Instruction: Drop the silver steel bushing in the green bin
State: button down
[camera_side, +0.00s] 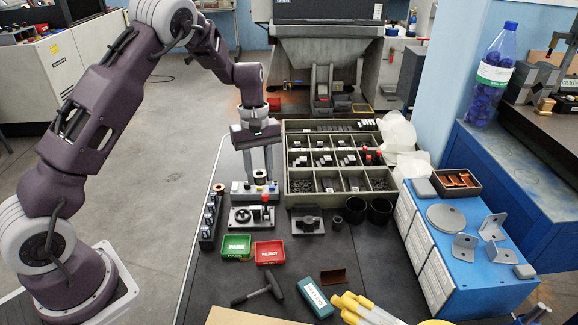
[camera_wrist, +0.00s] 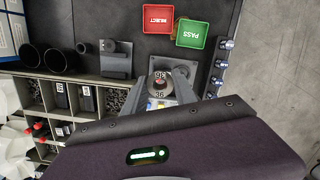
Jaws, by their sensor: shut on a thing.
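The green bin (camera_side: 236,246), marked PASS, lies in front of the gripper, nearer the side camera. It also shows in the wrist view (camera_wrist: 193,28), past the fingertips. It looks empty.
The red REJECT bin (camera_side: 269,252) sits beside the green bin. The partitioned tray (camera_side: 286,165) and dark cups (camera_side: 380,210) are at right.

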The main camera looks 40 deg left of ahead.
jog(key=s+d+m, duration=0.1)
jog(key=s+m, duration=0.1)
jog(key=s, duration=1.1)
jog(key=shift+f, duration=6.25)
jog(key=shift+d+f, duration=0.1)
jog(key=shift+f, duration=0.5)
jog(key=c, duration=0.9)
grip_release()
jog(key=r, duration=0.7)
jog(key=shift+w+a, duration=0.2)
jog(key=shift+a, duration=0.15)
